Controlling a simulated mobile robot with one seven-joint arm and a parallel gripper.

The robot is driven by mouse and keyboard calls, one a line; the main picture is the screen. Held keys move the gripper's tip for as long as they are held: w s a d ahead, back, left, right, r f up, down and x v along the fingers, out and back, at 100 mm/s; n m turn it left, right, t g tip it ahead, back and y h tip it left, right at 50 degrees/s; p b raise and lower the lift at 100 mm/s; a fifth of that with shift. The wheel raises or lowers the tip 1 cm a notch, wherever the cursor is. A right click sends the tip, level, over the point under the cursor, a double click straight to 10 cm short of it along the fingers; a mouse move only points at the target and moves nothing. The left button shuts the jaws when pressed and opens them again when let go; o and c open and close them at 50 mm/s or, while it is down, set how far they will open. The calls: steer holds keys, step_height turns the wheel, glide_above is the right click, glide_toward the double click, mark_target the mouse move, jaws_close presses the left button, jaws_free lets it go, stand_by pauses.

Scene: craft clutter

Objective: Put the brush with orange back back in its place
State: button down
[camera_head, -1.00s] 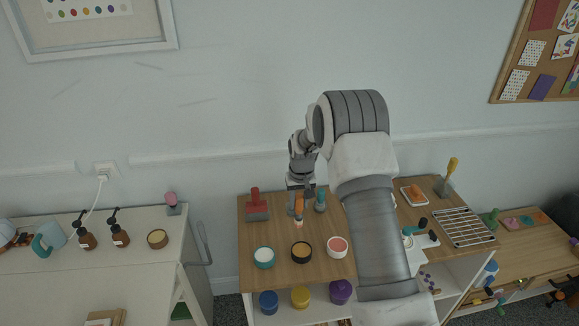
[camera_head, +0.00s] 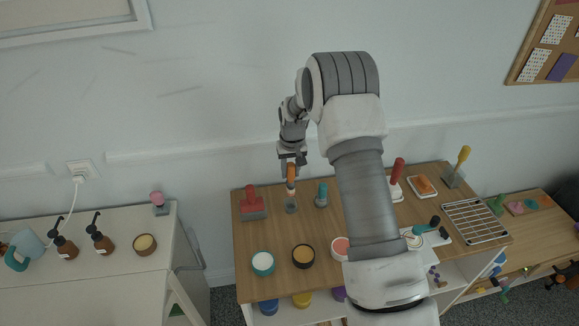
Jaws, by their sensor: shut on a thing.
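The brush with the orange back (camera_head: 291,174) hangs upright from my gripper (camera_head: 291,162), which is shut on its upper end. A small grey holder-like block (camera_head: 291,208) stands on the wooden table top (camera_head: 243,235) directly under the brush. The brush's lower end is just above or at this block; I cannot tell whether they touch. A teal-handled tool (camera_head: 321,194) stands close to the right. A red-handled tool with a wide greyish base (camera_head: 252,204) stands to the left.
Three round pots are in front: teal-rimmed (camera_head: 263,264), dark with yellow (camera_head: 303,257), and white with pink (camera_head: 340,247), partly behind my arm. A wire rack (camera_head: 473,221) lies on the right. A wall is close behind the table.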

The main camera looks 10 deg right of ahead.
mark_target(291, 181)
stand_by(0.4)
steer(key=shift+s+f+b, duration=0.1)
steer(key=shift+f+b, duration=0.2)
steer(key=shift+b, duration=0.1)
steer(key=shift+f+b, duration=1.4)
steer(key=shift+f, duration=0.5)
steer(key=shift+f+b, duration=0.15)
steer(key=shift+b, duration=0.3)
steer(key=shift+f+b, duration=0.65)
steer(key=shift+f, duration=0.2)
steer(key=shift+f, duration=0.25)
steer(key=shift+f+b, duration=0.5)
steer(key=shift+b, duration=0.15)
steer(key=shift+c, duration=2.4)
jaws_free()
